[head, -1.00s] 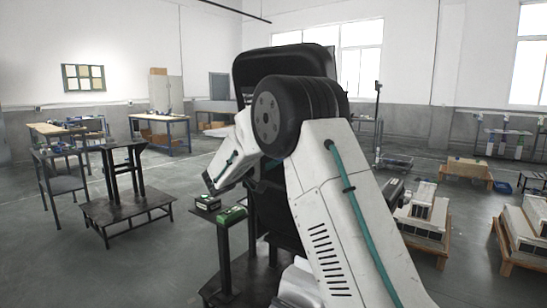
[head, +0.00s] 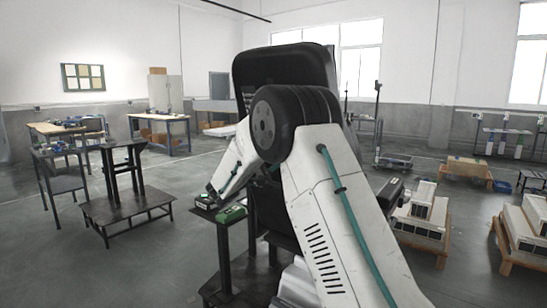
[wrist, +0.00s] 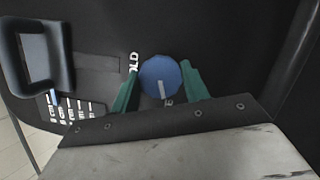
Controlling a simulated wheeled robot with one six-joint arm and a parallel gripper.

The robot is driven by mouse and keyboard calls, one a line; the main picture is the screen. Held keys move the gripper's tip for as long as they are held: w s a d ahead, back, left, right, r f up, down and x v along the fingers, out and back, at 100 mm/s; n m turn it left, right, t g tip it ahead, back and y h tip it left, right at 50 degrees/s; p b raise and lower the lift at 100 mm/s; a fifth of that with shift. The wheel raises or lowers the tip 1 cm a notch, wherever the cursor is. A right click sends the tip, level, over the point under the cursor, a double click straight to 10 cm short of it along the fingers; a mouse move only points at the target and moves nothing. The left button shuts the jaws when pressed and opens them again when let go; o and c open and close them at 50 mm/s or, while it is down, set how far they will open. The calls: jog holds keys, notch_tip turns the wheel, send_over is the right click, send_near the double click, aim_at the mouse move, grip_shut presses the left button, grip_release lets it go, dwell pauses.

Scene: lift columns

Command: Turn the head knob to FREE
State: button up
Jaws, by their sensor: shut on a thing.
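In the wrist view a round blue knob (wrist: 160,75) sits on a black panel (wrist: 215,30). A white line on its face points down in the picture, slightly right. White letters "OLD" (wrist: 133,63) show at its upper left, partly cut off. Another white label (wrist: 168,101) shows just below the knob, mostly hidden; only about one letter reads. My gripper (wrist: 160,86) has its green fingers on the left and right sides of the knob and is shut on it. In the head view I cannot make out the knob or fingertips.
A dark loop-shaped handle (wrist: 45,55) stands at the wrist view's left, above white scale marks (wrist: 72,108). In the head view a small stand with green-and-black boxes (head: 230,214) is near my forearm. A black table (head: 125,208) stands left; open floor lies between.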

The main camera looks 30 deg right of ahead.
jog(key=shift+d, duration=0.1)
dwell(0.3)
jog(key=o, duration=1)
jog(key=shift+s+d, duration=0.1)
jog(key=shift+a, duration=0.2)
jog(key=v, duration=0.7)
jog(key=shift+a+f, duration=0.2)
jog(key=shift+a, duration=0.05)
